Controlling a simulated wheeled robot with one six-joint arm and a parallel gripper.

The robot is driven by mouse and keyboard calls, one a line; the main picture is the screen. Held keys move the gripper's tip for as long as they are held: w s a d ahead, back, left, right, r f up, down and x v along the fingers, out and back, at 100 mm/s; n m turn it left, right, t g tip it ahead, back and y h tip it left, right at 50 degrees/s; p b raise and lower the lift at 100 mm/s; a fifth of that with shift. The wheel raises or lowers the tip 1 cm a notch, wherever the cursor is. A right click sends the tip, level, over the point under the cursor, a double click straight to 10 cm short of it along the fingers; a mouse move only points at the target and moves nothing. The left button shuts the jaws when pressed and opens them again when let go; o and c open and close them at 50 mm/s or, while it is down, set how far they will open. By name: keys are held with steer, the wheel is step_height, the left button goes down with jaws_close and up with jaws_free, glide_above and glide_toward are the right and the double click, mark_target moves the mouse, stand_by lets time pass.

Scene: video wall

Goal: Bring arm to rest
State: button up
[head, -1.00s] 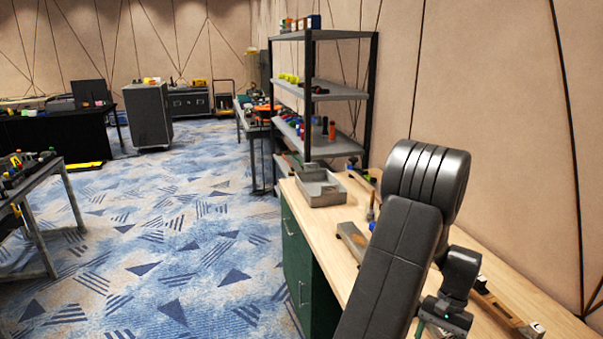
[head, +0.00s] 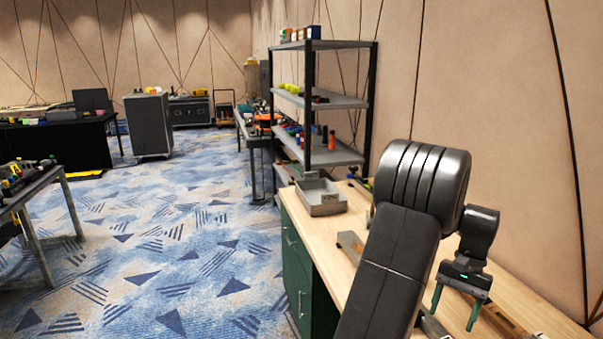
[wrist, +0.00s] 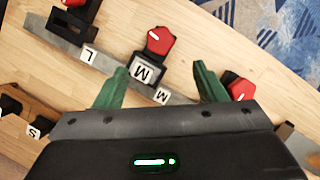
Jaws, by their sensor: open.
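My gripper (head: 460,304) hangs over the wooden workbench (head: 333,228) at the right of the head view, its green fingers pointing down. In the wrist view my gripper (wrist: 158,80) has its two green fingers spread well apart, with nothing held between them. Below it in the wrist view lies a grey bar with white tags marked L (wrist: 88,54) and M (wrist: 162,96). A red-knobbed piece (wrist: 158,42) with an M block (wrist: 148,72) shows beyond the fingertips. My bent arm hides part of the bench in the head view.
A grey tray (head: 322,203) sits at the bench's far end, in front of a shelf rack (head: 336,153). More red-knobbed pieces (wrist: 240,88) and a tag marked S (wrist: 34,132) lie around the gripper. Open carpet (head: 190,250) lies left of the bench; the wall bounds its right.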

steer(key=p+x, duration=0.1)
steer(key=x, duration=1)
steer(key=shift+s+a+f, duration=0.1)
steer(key=shift+a+f, duration=0.1)
steer(key=shift+f, duration=0.05)
steer(key=shift+n+g+h, duration=0.4)
steer(key=shift+n+h, duration=0.1)
steer(key=shift+n, duration=1.1)
steer(key=shift+r, duration=0.1)
